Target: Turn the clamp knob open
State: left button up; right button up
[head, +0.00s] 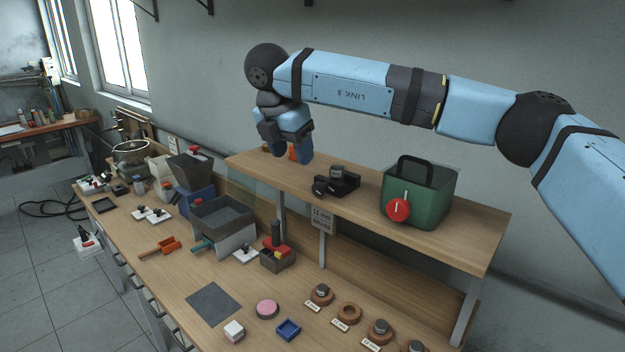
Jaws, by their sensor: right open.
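A round red knob (397,210) with a pale pointer mark sits on the front of a green box (436,200) with a black handle, on the raised wooden shelf. A black device (336,182) with rounded parts lies on the shelf left of the box. I cannot tell for sure which part is the clamp knob. My right gripper (289,153) points down over the shelf's left end, its fingers apart, left of the black device and well away from the red knob. A small orange thing shows behind the fingers, partly hidden. My left gripper is out of view.
Below the shelf (482,240), the workbench holds a grey tray (222,213), a dark hopper (190,168), a small sign (322,219), a dark mat (213,304) and several brown rings. My right arm spans the air above the shelf. Shelf space between black device and green box is clear.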

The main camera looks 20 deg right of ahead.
aim_at(317, 184)
jog(key=shift+m+t+h, duration=0.3)
jog(key=shift+m+h, duration=0.1)
jog(key=shift+m, duration=0.1)
jog(key=w+d+f+p, duration=0.1)
jog(key=d+f, duration=0.1)
jog(key=f, duration=0.1)
jog(key=w+d+f+p, duration=0.1)
jog(key=d+f, duration=0.1)
jog(key=f, duration=0.1)
jog(key=d+f+p, duration=0.2)
jog(key=f, duration=0.1)
jog(key=shift+w, duration=0.4)
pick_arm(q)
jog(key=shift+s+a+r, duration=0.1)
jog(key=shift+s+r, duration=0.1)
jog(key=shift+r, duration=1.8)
pick_arm(e)
jog(key=shift+w+d+f, duration=0.15)
jog(key=shift+f, duration=0.4)
